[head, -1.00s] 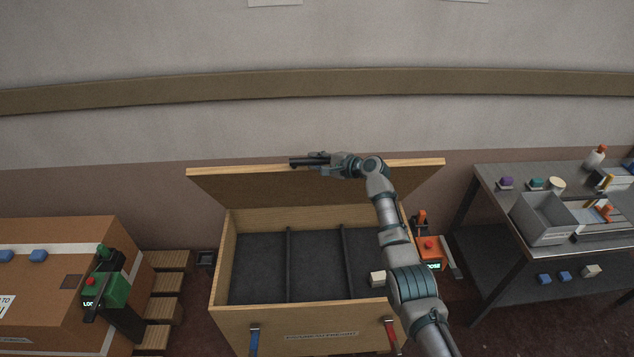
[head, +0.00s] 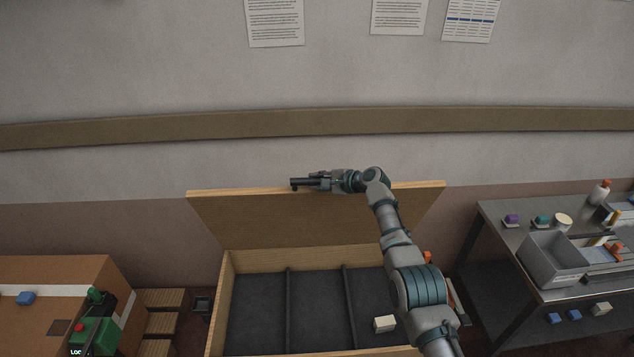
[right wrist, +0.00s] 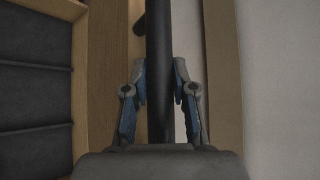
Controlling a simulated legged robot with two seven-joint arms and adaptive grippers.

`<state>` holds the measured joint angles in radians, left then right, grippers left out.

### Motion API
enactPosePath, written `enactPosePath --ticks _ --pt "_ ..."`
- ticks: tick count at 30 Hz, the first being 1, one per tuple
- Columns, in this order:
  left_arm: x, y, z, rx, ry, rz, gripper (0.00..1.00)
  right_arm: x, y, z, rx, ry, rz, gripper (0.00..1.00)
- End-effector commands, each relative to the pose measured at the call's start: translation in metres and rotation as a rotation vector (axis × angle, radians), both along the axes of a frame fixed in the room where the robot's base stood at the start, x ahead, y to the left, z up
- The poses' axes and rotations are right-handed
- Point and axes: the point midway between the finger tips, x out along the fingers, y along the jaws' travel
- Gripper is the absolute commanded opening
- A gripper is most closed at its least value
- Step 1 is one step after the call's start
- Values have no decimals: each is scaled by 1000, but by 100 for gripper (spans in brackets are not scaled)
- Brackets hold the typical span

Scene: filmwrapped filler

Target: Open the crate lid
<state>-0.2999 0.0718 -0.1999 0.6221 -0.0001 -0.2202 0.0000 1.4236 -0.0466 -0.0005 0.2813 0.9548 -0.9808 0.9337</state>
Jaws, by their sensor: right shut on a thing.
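The wooden crate (head: 227,290) stands in front of the wall with its lid (head: 300,220) swung up and its inner face towards me. The inside shows dark compartments split by thin dividers. My right gripper (head: 308,183) is at the lid's upper edge, shut on a dark bar-shaped handle (head: 297,184). In the right wrist view the handle (right wrist: 159,70) runs between the two fingers (right wrist: 160,92), beside the lid's wood. My left gripper is not in view.
A small pale block (head: 384,323) lies in the crate's right compartment. A metal table (head: 500,225) with a grey bin (head: 553,262) stands at right. A cardboard box (head: 60,275) with a green device (head: 95,325) is at left.

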Motion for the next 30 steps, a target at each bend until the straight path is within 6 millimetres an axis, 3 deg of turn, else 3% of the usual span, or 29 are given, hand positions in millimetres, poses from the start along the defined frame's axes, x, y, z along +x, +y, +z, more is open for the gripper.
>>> enactPosePath --ticks 8,9,12,23,30 --pt "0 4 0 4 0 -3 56 0 -1 -6 -7 6 -1 0" --pt "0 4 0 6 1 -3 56 0 -1 -6 -7 6 -1 33" --pt "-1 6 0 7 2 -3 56 0 -1 -5 -6 6 -1 52" --pt "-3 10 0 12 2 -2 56 0 -2 -1 -2 0 -1 52" --pt "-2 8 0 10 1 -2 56 -6 -13 5 0 -4 -1 52"
